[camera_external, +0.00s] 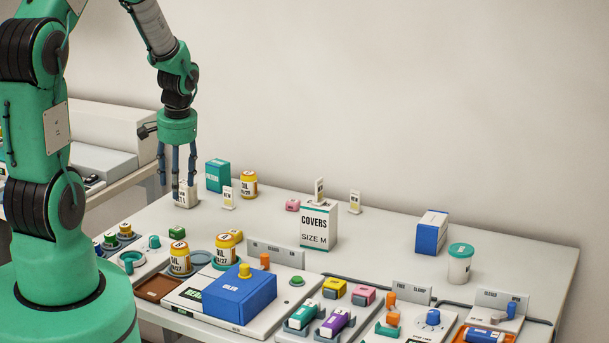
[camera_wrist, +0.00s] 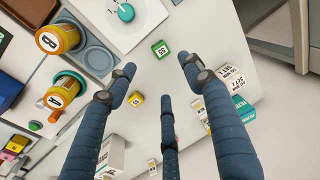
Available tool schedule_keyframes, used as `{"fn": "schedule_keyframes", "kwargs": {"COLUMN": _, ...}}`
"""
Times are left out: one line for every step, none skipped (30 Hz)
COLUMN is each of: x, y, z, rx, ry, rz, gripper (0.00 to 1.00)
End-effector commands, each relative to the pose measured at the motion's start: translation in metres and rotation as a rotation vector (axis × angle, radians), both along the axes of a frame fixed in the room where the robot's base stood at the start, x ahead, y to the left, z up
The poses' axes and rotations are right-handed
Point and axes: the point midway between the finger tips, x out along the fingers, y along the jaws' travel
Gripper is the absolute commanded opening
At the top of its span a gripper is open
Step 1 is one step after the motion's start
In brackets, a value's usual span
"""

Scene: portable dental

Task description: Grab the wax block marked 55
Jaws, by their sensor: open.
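A small green-edged block with a pale face marked 55 (camera_wrist: 161,49) lies on the white tabletop in the wrist view, just above the gap between the fingertips. In the external view my gripper (camera_external: 178,184) points down over the table's back left part. The fingers do not appear to touch the block; the exact height above it is unclear.
A small yellow block (camera_wrist: 137,100) lies near the fingers. Yellow jars (camera_wrist: 60,39) stand to the left, a teal knob (camera_wrist: 126,12) sits above, and white printed boxes (camera_wrist: 233,82) stand behind the right finger. The tabletop around the green block is mostly clear.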

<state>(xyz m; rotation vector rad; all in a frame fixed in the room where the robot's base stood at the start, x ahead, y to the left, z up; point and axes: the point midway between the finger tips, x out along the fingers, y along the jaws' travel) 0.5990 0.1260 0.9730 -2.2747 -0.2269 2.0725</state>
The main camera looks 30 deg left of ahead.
Motion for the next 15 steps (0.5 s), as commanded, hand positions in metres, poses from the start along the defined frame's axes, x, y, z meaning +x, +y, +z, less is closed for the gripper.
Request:
{"fn": "schedule_keyframes", "kwargs": {"x": 0.000, "y": 0.000, "z": 0.000, "rx": 0.000, "ry": 0.000, "rz": 0.000, "gripper": 0.52}}
{"fn": "schedule_keyframes", "kwargs": {"x": 0.000, "y": 0.000, "z": -0.001, "rx": 0.000, "ry": 0.000, "rz": 0.000, "gripper": 0.52}}
{"fn": "schedule_keyframes", "kwargs": {"x": 0.000, "y": 0.000, "z": -0.002, "rx": 0.000, "ry": 0.001, "rz": 0.000, "gripper": 0.52}}
{"fn": "schedule_keyframes", "kwargs": {"x": 0.000, "y": 0.000, "z": -0.003, "rx": 0.000, "ry": 0.001, "rz": 0.000, "gripper": 0.52}}
{"fn": "schedule_keyframes", "kwargs": {"x": 0.000, "y": 0.001, "z": -0.005, "rx": 0.000, "ry": 0.001, "rz": 0.000, "gripper": 0.52}}
{"fn": "schedule_keyframes", "kwargs": {"x": 0.000, "y": 0.001, "z": -0.008, "rx": 0.000, "ry": 0.001, "rz": 0.000, "gripper": 0.52}}
{"fn": "schedule_keyframes", "kwargs": {"x": 0.000, "y": 0.001, "z": -0.010, "rx": 0.000, "ry": 0.002, "rz": 0.000, "gripper": 0.52}}
{"fn": "schedule_keyframes", "kwargs": {"x": 0.000, "y": 0.002, "z": -0.013, "rx": 0.000, "ry": 0.002, "rz": 0.000, "gripper": 0.52}}
{"fn": "schedule_keyframes", "kwargs": {"x": 0.001, "y": 0.003, "z": -0.018, "rx": 0.000, "ry": 0.002, "rz": 0.000, "gripper": 0.52}}
{"fn": "schedule_keyframes", "kwargs": {"x": 0.001, "y": 0.003, "z": -0.022, "rx": 0.000, "ry": 0.002, "rz": 0.000, "gripper": 0.52}}
{"fn": "schedule_keyframes", "kwargs": {"x": 0.001, "y": 0.004, "z": -0.026, "rx": 0.000, "ry": 0.003, "rz": 0.000, "gripper": 0.52}}
{"fn": "schedule_keyframes", "kwargs": {"x": 0.001, "y": 0.005, "z": -0.033, "rx": 0.000, "ry": 0.004, "rz": 0.001, "gripper": 0.52}}
{"fn": "schedule_keyframes", "kwargs": {"x": 0.002, "y": 0.005, "z": -0.037, "rx": 0.000, "ry": 0.004, "rz": 0.001, "gripper": 0.52}}
{"fn": "schedule_keyframes", "kwargs": {"x": 0.003, "y": 0.006, "z": -0.041, "rx": 0.000, "ry": 0.003, "rz": 0.001, "gripper": 0.52}}
{"fn": "schedule_keyframes", "kwargs": {"x": 0.004, "y": 0.007, "z": -0.047, "rx": 0.000, "ry": 0.002, "rz": 0.001, "gripper": 0.52}}
